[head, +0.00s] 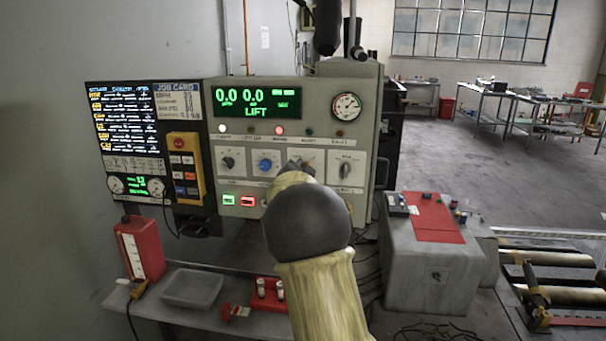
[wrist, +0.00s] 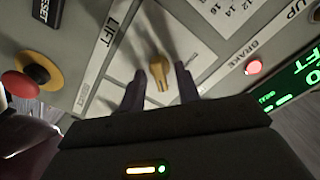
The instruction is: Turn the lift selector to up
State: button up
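The lift selector is a small amber knob (wrist: 159,70) on the grey panel, near a strip marked LIFT (wrist: 116,22) in the wrist view. My gripper (wrist: 160,88) is open, with one dark finger on each side of the knob. A narrow gap seems to show on both sides, though contact cannot be told for certain. In the head view my arm covers most of the selector's place on the control panel (head: 212,134), and the fingers are largely hidden. The panel's green display (head: 257,101) reads LIFT.
A blue knob (head: 265,163) and a grey selector (head: 345,169) flank my gripper on the panel. Below are lit green (head: 229,200) and red buttons (head: 248,201). In the wrist view a red mushroom button (wrist: 20,84) is at the left. A shelf with a grey tray (head: 192,287) lies below.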

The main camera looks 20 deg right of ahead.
jog(key=b+v, duration=0.2)
jog(key=v, duration=1.5)
jog(key=shift+s+a+f, duration=0.1)
jog(key=shift+s+a, duration=0.05)
jog(key=shift+a, duration=0.05)
jog(key=s+a+f+n+g+y, duration=0.4)
jog(key=s+a+f+n+y, duration=0.15)
jog(key=f, duration=0.45)
jog(key=s+a+f+n+g+y, duration=0.35)
jog(key=s+a+f+n, duration=0.25)
jog(key=f, duration=0.4)
jog(key=s+f+n+g+y, duration=0.1)
jog(key=s+f+n+g, duration=0.35)
jog(key=s, duration=0.65)
notch_tip(320, 180, up, 13)
jog(key=m+p, duration=0.1)
jog(key=p, duration=1.3)
jog(key=shift+s, duration=0.3)
jog(key=shift+f, duration=0.2)
